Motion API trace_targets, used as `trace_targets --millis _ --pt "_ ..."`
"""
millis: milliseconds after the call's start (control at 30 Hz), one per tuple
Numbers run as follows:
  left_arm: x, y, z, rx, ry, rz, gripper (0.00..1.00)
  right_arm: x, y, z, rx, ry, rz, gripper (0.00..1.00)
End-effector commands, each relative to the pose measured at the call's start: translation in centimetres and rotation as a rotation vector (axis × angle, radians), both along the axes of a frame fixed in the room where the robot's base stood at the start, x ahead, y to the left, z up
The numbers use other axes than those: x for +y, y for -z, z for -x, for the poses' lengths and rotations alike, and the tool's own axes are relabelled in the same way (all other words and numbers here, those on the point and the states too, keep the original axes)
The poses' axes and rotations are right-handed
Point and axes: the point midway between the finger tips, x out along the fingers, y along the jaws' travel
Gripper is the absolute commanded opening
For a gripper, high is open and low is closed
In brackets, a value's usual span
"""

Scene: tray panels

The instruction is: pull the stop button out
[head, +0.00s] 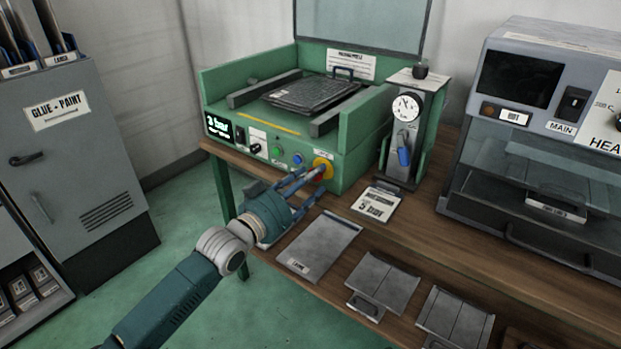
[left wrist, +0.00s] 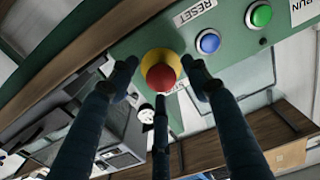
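The stop button, a red knob on a yellow base (head: 323,166), sits at the right end of the green press's front panel. In the left wrist view the red knob (left wrist: 161,77) is near the middle. My left gripper (head: 303,182) reaches it from the front, with its fingers spread. In that wrist view the gripper (left wrist: 160,80) has one finger left of the button, one right and one just below. Gaps show beside the knob at left and right; I cannot tell whether the lower finger touches. My right gripper is not in view.
Blue (head: 297,158) and green (head: 277,152) buttons and a "3 bar" display (head: 219,129) share the panel. A pressure gauge stand (head: 412,125) is right of the press. Grey plates (head: 318,243) lie on the wooden bench. A heater (head: 520,130) stands at right.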

Motion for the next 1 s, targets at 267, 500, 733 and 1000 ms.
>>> trace_targets --millis 267,500,733,1000 --pt "0.1 -0.2 0.1 -0.003 -0.001 0.001 0.49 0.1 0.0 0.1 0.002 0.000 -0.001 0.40" --pt "2.1 0.0 2.7 -0.001 -0.001 -0.002 0.49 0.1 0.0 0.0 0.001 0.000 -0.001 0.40" --pt "5.0 0.0 6.7 0.000 -0.002 -0.002 0.49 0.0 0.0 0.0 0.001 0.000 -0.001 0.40" --pt "7.0 -0.1 9.4 -0.001 -0.002 0.000 0.49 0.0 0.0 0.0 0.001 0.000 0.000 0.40"
